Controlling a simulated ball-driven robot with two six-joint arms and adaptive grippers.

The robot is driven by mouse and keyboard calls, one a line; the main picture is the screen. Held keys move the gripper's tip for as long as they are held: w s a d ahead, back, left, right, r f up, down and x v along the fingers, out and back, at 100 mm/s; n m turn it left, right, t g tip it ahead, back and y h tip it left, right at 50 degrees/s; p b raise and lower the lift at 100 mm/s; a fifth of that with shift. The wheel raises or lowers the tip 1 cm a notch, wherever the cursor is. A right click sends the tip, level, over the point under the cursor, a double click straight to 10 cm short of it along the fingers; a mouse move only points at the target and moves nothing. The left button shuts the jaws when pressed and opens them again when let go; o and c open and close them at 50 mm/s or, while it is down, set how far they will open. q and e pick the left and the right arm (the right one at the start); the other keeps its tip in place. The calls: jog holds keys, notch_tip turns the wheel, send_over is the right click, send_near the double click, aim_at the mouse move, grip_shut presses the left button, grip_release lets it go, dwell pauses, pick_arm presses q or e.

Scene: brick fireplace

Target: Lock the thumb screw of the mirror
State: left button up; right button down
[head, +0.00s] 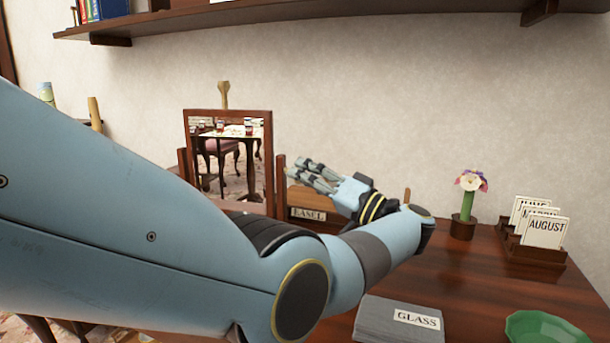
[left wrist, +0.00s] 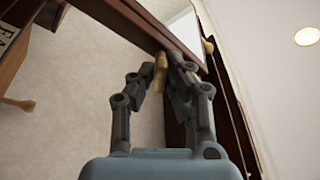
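The mirror (head: 232,180) stands in a dark wooden frame on the table, to the left of my left gripper in the head view. My left gripper (head: 305,172) points left toward the mirror's right-hand post. In the left wrist view, a small tan thumb screw (left wrist: 160,72) sits between the fingertips of the left gripper (left wrist: 162,70), beside the dark wood. Both fingertips seem to touch it, with the fingers closed in on it. In the head view the thumb screw is hidden behind the fingers. My right gripper is in neither view.
A wooden easel box (head: 303,200) is behind my gripper. A flower pot (head: 463,226), calendar card holder (head: 535,250), grey glass cloth stack (head: 398,322) and green dish (head: 545,328) stand right. A shelf (head: 330,18) hangs above. Table between pot and cloths is clear.

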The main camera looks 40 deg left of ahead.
pick_arm(q)
grip_shut()
jog(key=shift+s+r+m+t+h+p, duration=0.1)
jog(key=shift+m+t+h+p, duration=0.35)
jog(key=shift+m+p, duration=1.25)
jog(key=shift+w+r+m+t+h+p, duration=0.15)
jog(key=shift+m+h+p, duration=0.4)
jog(key=shift+m+p, duration=1.15)
jog(key=shift+s+m+t+h+p, duration=0.15)
jog(key=shift+m+t+h+p, duration=0.3)
jog(key=shift+m+p, duration=1.25)
jog(key=shift+f+n+p, duration=0.1)
jog(key=shift+n+p, duration=0.2)
jog(key=shift+p, duration=0.15)
jog(key=o, duration=0.6)
grip_release()
